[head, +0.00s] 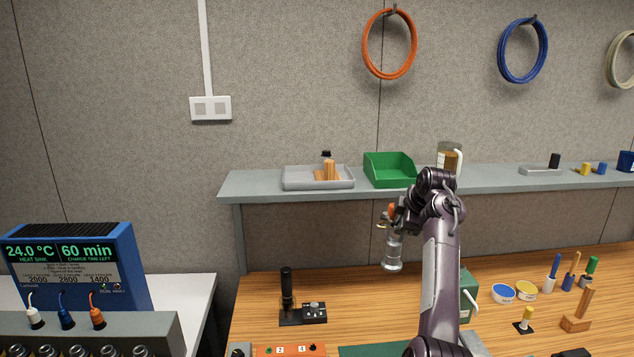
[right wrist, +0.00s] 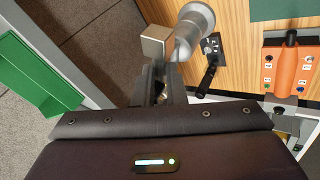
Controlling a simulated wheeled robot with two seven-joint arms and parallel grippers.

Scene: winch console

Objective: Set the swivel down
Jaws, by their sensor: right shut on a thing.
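The swivel (head: 392,252) is a silver metal piece with a round, flanged lower end. My right gripper (head: 394,218) is shut on its upper part and holds it up over the back of the wooden table, in front of the shelf. In the right wrist view the swivel (right wrist: 195,28) sticks out beyond the fingertips (right wrist: 165,88), with a squarish metal block beside its round end. The exact grip is partly hidden by my fingers and arm. My left gripper is not in view.
A joystick box (head: 303,313) stands on the wooden table (head: 250,330) left of the swivel. An orange control box (head: 290,350) and green mat (head: 372,351) lie nearer. The shelf (head: 260,184) carries a grey tray (head: 300,182) and a green bin (head: 388,170).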

